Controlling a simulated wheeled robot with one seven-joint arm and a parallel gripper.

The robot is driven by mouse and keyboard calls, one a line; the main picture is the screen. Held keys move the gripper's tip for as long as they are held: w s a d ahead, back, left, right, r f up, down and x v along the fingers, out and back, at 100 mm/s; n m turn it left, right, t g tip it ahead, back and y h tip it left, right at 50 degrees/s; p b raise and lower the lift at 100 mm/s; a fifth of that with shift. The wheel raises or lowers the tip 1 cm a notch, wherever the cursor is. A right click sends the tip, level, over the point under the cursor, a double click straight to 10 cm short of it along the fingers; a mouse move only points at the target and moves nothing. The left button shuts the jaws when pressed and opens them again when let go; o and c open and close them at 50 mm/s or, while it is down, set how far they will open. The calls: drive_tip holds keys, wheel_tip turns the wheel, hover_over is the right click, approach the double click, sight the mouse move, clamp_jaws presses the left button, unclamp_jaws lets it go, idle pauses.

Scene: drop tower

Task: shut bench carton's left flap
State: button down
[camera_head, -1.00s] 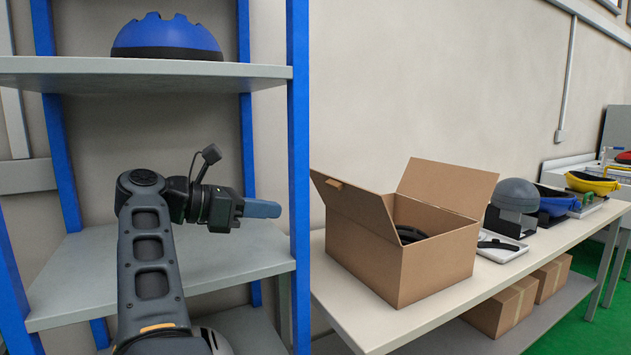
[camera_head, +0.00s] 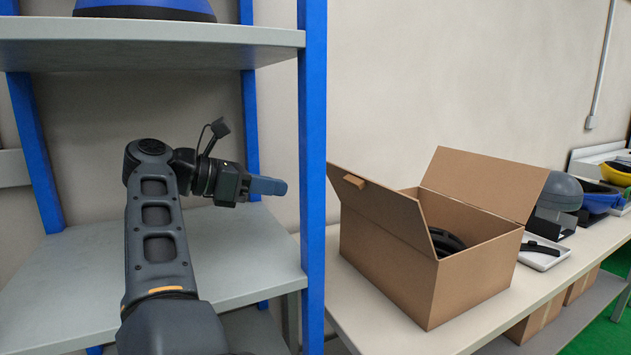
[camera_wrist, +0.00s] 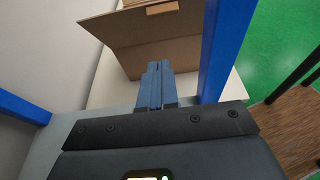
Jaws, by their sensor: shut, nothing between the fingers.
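The brown bench carton (camera_head: 410,271) stands on the bench with its top open. Its left flap (camera_head: 384,208) stands up, tilted outward to the left, with a small tab near its upper left edge. Its back flap (camera_head: 486,183) is also raised. A black curved thing lies inside, partly hidden. My gripper (camera_head: 275,187) is shut and empty, left of the carton and apart from it, with the blue shelf post between them in the head view. In the wrist view my gripper (camera_wrist: 157,70) points toward the carton flap (camera_wrist: 146,35).
The blue post (camera_head: 312,170) of the grey shelf unit (camera_head: 215,250) stands close to my gripper. A blue helmet-like thing (camera_head: 145,10) is on the upper shelf. A white tray (camera_head: 545,256) and a grey dome (camera_head: 560,191) stand right of the carton.

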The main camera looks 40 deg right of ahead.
sight(355, 174)
drive_tip(key=r+p+x, duration=0.2)
drive_tip(key=p+x, duration=0.1)
drive_tip(key=x, duration=0.9)
drive_tip(key=shift+s+d+r, duration=0.25)
drive_tip(key=shift+d, duration=0.45)
drive_tip(key=shift+d+r, duration=0.2)
drive_tip(key=shift+r, duration=0.1)
drive_tip(key=shift+y, duration=0.8)
drive_tip(key=shift+s+d+r+b, duration=0.3)
drive_tip(key=shift+d+r, duration=0.25)
drive_tip(key=shift+d, duration=0.3)
drive_tip(key=shift+s+d+r+b, duration=0.2)
drive_tip(key=shift+d+r+b, duration=0.35)
drive_tip(key=shift+d, duration=0.3)
drive_tip(key=shift+s+d+r+b, duration=0.25)
drive_tip(key=shift+d+r, duration=0.35)
drive_tip(key=shift+d, duration=0.25)
